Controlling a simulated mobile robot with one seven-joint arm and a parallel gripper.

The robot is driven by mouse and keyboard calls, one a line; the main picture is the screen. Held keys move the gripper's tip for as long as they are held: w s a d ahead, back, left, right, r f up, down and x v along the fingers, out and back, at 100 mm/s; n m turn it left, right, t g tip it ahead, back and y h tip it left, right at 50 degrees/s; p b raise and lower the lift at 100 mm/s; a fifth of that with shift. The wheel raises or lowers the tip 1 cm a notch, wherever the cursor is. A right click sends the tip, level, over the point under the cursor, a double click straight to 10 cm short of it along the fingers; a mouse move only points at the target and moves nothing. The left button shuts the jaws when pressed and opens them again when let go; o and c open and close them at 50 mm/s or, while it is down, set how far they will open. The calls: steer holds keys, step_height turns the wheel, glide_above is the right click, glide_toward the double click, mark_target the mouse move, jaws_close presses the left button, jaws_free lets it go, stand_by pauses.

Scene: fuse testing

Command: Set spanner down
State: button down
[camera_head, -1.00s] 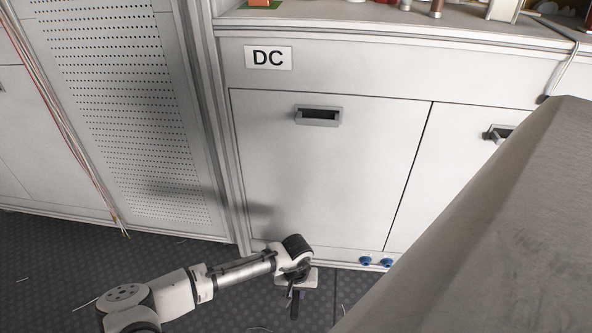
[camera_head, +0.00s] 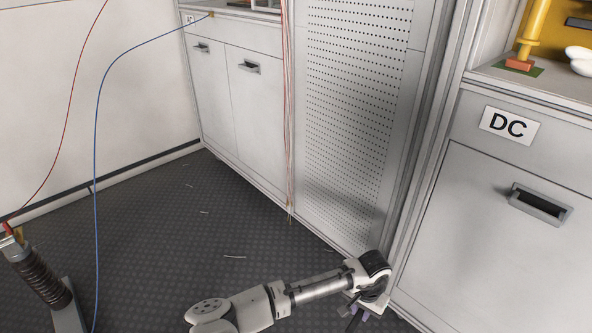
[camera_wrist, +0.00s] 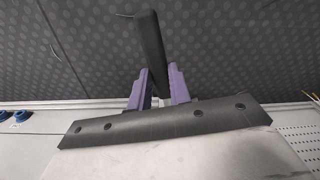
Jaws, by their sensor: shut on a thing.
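The spanner (camera_wrist: 150,48) shows in the wrist view as a dark bar between the two purple fingers of my gripper (camera_wrist: 158,88). It sticks out past the fingertips over the dark floor, and its other end is hidden by the gripper. In the head view my gripper (camera_head: 359,311) is at the bottom, low in front of the white cabinets and above the floor. There only a small dark part shows beside the purple fingers, too small to tell the spanner's shape.
The white DC cabinet (camera_head: 480,240) stands close on the right, with a worktop (camera_head: 545,88) above it. A perforated panel (camera_head: 350,110) rises behind my arm. A ribbed dark post (camera_head: 42,275) with red and blue cables stands at left. The dark floor (camera_head: 160,260) between is largely clear.

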steer(key=w+a+r+n+p, duration=0.1)
steer(key=w+a, duration=0.2)
steer(key=a, duration=0.7)
steer(key=w+a+r+n, duration=0.1)
steer(key=w+a, duration=0.2)
steer(key=a, duration=0.7)
steer(key=s+r+n+p, duration=0.2)
steer(key=r+p, duration=0.5)
steer(key=p, duration=0.5)
steer(key=s+r+n+p, duration=0.2)
steer(key=r+p, duration=0.5)
steer(key=p, duration=0.6)
steer(key=shift+s+d+r+n, duration=0.2)
steer(key=shift+d+r+n, duration=0.15)
steer(key=shift+n, duration=0.55)
steer(key=shift+f, duration=0.15)
